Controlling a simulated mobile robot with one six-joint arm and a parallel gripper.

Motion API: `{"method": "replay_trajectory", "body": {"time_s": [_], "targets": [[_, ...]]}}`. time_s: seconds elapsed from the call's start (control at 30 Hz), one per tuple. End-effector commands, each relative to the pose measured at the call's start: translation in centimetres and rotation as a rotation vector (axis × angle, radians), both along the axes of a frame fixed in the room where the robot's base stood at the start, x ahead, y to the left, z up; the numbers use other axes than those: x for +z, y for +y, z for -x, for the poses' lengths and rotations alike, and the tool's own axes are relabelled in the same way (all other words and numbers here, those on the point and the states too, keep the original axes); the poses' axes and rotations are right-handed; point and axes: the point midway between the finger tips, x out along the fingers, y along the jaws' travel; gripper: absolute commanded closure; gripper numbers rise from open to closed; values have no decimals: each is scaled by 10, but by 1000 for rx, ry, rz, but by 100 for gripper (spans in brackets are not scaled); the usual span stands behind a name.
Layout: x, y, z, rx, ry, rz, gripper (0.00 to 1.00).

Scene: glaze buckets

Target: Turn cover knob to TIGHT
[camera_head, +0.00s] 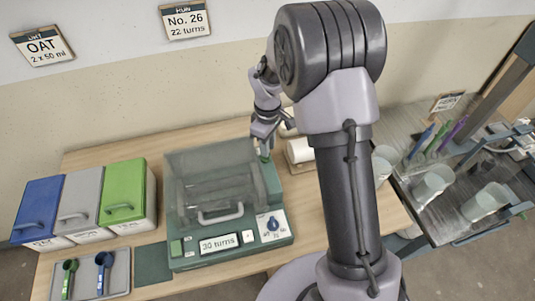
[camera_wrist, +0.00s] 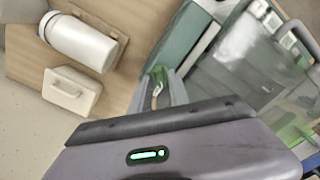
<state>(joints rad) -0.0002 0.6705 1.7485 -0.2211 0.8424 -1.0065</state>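The green machine (camera_head: 281,237) stands on the wooden table under a clear cover (camera_head: 205,165). A small green piece, seemingly the cover knob (camera_head: 265,157), is at its back right corner. My gripper (camera_head: 264,146) points down right over this piece. In the wrist view my gripper (camera_wrist: 159,92) has its fingers a little apart with the green piece (camera_wrist: 158,74) at or between the tips. I cannot tell whether they grip it. No TIGHT mark is readable.
Blue (camera_head: 38,205), grey (camera_head: 82,200) and green (camera_head: 124,190) lidded bins stand left. A tray (camera_head: 117,262) with two scoops is in front of them. A white roll (camera_head: 299,150) lies right of the machine; a rack (camera_head: 440,200) with cups stands far right.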

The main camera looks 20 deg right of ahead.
Motion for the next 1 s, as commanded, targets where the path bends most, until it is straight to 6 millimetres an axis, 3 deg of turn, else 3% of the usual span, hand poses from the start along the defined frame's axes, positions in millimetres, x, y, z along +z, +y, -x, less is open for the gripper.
{"method": "replay_trajectory", "body": {"time_s": [0.1, 0.23, 0.5, 0.6, 0.63, 1.0], "targets": [[-23, 0, 0, -1, 1, -1, 78], [-34, 0, 0, -1, -1, -1, 78], [-34, 0, 0, -1, -1, -1, 78], [-34, 0, 0, -1, -1, -1, 98], [-34, 0, 0, -1, -1, -1, 100], [-34, 0, 0, -29, -1, 0, 100]]}}
